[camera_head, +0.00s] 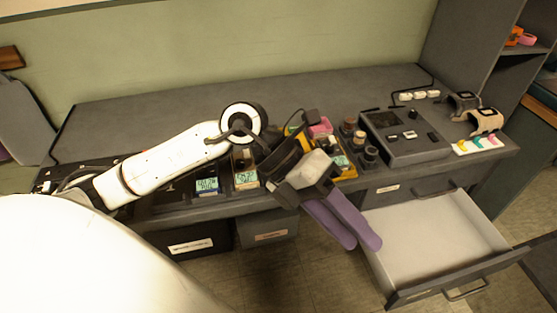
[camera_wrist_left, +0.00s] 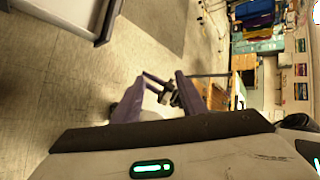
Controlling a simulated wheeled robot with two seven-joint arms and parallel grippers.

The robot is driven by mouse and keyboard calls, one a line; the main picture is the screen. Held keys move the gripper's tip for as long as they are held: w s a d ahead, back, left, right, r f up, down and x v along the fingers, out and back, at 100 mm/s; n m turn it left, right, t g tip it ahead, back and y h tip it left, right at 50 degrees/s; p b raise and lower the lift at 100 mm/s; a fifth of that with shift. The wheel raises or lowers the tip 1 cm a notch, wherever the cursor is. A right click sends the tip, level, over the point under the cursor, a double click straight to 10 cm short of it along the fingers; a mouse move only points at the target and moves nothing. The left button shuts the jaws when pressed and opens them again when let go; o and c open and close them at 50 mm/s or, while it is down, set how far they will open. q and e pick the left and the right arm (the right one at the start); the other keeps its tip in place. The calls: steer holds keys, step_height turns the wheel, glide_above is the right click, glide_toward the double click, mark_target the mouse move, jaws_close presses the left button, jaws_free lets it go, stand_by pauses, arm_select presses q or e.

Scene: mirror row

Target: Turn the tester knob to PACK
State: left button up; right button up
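The tester appears to be the dark grey box (camera_head: 400,148) on the right part of the desk. A small dark knob (camera_head: 412,115) stands on its top, with small pale labels in front. The labels and the knob's setting are too small to read. My left gripper (camera_head: 364,243) has purple fingers that are apart and empty, pointing down past the desk's front edge, left of the open drawer and away from the tester. The fingers also show apart in the left wrist view (camera_wrist_left: 157,92), with the floor and blurred background beyond. My right gripper is not in view.
An open, empty drawer (camera_head: 440,235) juts out below the tester. Dark round pieces (camera_head: 371,155) stand left of the tester. Watch-like devices on stands (camera_head: 486,121) and coloured tags (camera_head: 478,144) lie right. Small displays (camera_head: 207,185) sit near my left arm. The desk's back is clear.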

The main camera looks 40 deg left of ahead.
arm_select(q)
steer(key=w+a+r+n+t+y, duration=0.1)
steer(key=w+a+y, duration=0.1)
steer(key=a+y, duration=0.35)
steer(key=w+a+r+t+y, duration=0.1)
steer(key=w+a+y, duration=0.15)
steer(key=a, duration=0.65)
steer(key=w+a+r+n+t+y, duration=0.1)
steer(key=w+a+t+y, duration=0.15)
steer(key=a, duration=0.45)
steer(key=shift+g+y, duration=0.35)
steer(key=shift+g, duration=0.1)
steer(key=x, duration=0.9)
steer(key=shift+a+f, duration=0.1)
steer(key=shift+w+f, duration=0.25)
steer(key=shift+f, duration=0.2)
jaws_close()
